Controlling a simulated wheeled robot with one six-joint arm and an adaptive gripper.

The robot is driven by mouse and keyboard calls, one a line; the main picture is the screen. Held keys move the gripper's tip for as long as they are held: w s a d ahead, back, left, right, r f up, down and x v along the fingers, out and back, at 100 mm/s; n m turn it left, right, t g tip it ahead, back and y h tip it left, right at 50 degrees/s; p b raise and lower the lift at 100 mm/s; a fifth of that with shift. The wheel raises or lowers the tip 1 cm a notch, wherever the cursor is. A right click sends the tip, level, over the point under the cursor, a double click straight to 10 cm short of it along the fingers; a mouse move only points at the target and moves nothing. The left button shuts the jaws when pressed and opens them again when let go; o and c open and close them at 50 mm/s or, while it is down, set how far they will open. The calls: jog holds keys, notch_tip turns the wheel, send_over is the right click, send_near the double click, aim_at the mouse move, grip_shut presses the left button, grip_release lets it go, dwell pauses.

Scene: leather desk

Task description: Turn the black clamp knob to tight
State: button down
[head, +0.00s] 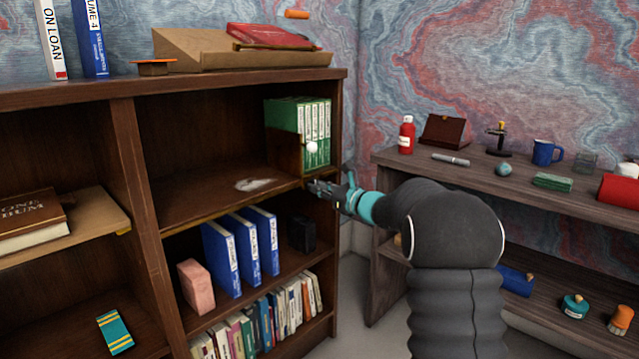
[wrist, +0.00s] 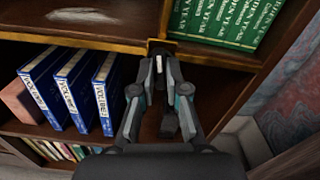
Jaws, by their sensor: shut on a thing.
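The black clamp knob (wrist: 159,66) is at the front edge of the upper shelf, just under its brass-coloured edge strip. It shows as a small dark piece with a pale mark between my fingertips in the wrist view. My gripper (wrist: 159,60) is shut on it, one finger on each side. In the head view my gripper (head: 318,186) reaches the right end of that shelf edge from the right. My fingers hide most of the knob there, and I cannot tell how far it is turned.
Green binders (head: 313,122) stand on the shelf just above my gripper, behind a brown bookend with a white ball. Blue binders (head: 238,252) and a black box (head: 301,234) stand on the shelf below. A side desk (head: 448,172) with small objects is at the right.

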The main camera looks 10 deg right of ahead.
jog(key=shift+m+p, duration=0.45)
jog(key=shift+m, duration=0.35)
jog(key=c, duration=1.2)
grip_release()
jog(key=v, duration=1.2)
